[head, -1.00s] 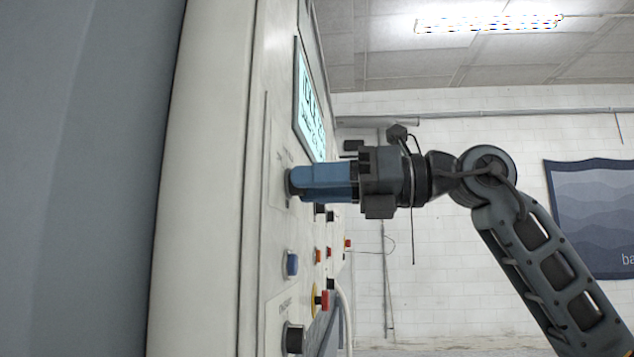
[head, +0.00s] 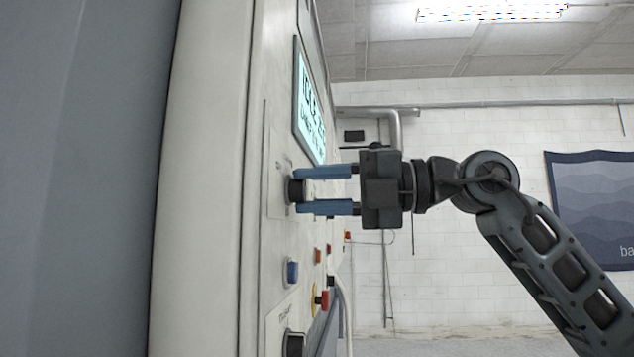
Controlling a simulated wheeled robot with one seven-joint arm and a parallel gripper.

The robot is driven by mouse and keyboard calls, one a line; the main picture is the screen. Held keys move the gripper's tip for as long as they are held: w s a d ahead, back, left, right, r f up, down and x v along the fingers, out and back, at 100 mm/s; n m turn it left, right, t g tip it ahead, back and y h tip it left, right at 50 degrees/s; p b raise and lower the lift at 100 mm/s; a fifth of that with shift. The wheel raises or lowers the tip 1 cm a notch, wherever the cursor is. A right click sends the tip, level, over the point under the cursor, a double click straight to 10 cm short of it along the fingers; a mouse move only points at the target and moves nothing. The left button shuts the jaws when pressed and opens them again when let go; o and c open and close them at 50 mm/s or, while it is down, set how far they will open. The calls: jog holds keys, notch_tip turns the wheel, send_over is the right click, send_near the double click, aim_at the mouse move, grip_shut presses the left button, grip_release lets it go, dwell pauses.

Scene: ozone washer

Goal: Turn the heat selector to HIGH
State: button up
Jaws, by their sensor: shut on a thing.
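The heat selector looks to be the black round knob (head: 295,190) on the pale panel below the lit display; its label is too small to read. My gripper (head: 299,190) reaches in from the right with its two blue fingers one above the other. The fingertips are shut on the knob, one at its upper edge and one at its lower edge. The pointer mark and setting of the knob cannot be seen from this side angle.
The panel (head: 250,230) is seen edge-on. Below the knob are a blue button (head: 292,271), a red emergency button on yellow (head: 321,299) and another black knob (head: 294,344). The lit display (head: 310,105) is above. The room right of the panel is open.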

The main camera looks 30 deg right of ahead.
jog(key=m+p, duration=0.2)
jog(key=m, duration=0.2)
jog(key=shift+r, duration=0.15)
jog(key=shift+d+m+p, duration=0.1)
jog(key=shift+m+p, duration=0.55)
jog(key=shift+m, duration=0.65)
jog(key=o, duration=1)
jog(key=shift+o, duration=0.2)
jog(key=b+v, duration=0.2)
jog(key=v, duration=0.5)
jog(key=shift+s+d, duration=0.2)
jog(key=shift+d, duration=0.1)
